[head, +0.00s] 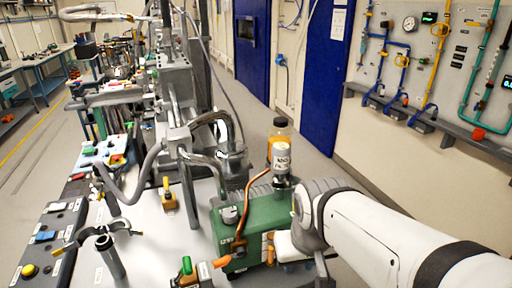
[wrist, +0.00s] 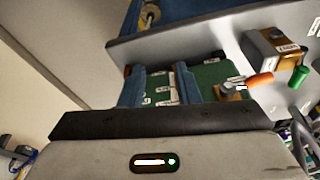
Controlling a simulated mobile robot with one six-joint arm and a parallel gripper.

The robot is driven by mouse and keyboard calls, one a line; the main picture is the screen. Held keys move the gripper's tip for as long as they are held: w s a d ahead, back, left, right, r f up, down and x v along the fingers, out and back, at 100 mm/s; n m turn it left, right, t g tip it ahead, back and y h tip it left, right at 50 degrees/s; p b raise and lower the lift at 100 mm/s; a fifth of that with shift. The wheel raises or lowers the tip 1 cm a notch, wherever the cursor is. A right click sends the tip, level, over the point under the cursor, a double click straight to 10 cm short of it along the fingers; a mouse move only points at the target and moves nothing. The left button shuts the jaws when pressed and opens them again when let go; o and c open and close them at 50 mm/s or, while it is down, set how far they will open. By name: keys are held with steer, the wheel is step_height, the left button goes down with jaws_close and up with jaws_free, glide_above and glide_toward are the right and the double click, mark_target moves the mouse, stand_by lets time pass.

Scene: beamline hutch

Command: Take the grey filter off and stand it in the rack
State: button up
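The green pump (head: 238,222) stands on the bench in the middle of the head view. A small grey cylinder with a white label (head: 282,160) stands upright at its back right; it looks like the grey filter, but I cannot read the label surely. My gripper (wrist: 160,80) is low beside the pump's right side. In the wrist view its two blue fingers are apart, with the green pump body (wrist: 207,72) and white labels showing beyond and between them. Nothing is held between them. In the head view the fingertips are mostly hidden. I cannot make out the rack.
An amber bottle with a black cap (head: 279,127) is just behind the grey cylinder. A copper pipe (head: 252,190) and metal hoses (head: 215,165) crowd the pump's left. Orange and green handled valves (head: 187,266) stand in front. Floor to the right is free.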

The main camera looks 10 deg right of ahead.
mark_target(280, 156)
steer(key=o, duration=0.8)
steer(key=shift+m+t, duration=0.4)
steer(key=shift+t, duration=0.5)
steer(key=w+r+p, duration=0.1)
steer(key=w+r, duration=0.5)
steer(key=w+r+p, duration=0.2)
steer(key=w+r, duration=0.4)
steer(key=w, duration=0.1)
steer(key=w+r+p, duration=0.1)
steer(key=w+r, duration=0.5)
steer(key=shift+w+d+p, duration=0.1)
steer(key=shift+w+p, duration=0.2)
steer(key=shift+p, duration=0.05)
steer(key=shift+w, duration=0.3)
steer(key=shift+w+f, duration=0.15)
steer(key=shift+f, duration=0.1)
steer(key=shift+s+d+p+x, duration=0.1)
steer(key=shift+d+p+x, duration=0.1)
steer(key=shift+x, duration=0.95)
steer(key=shift+s+d+p+x, duration=0.1)
steer(key=shift+p+x, duration=0.15)
steer(key=shift+x, duration=0.85)
steer(key=shift+s+d+p+x, duration=0.1)
steer(key=shift+d+p+x, duration=0.1)
steer(key=shift+x, duration=0.95)
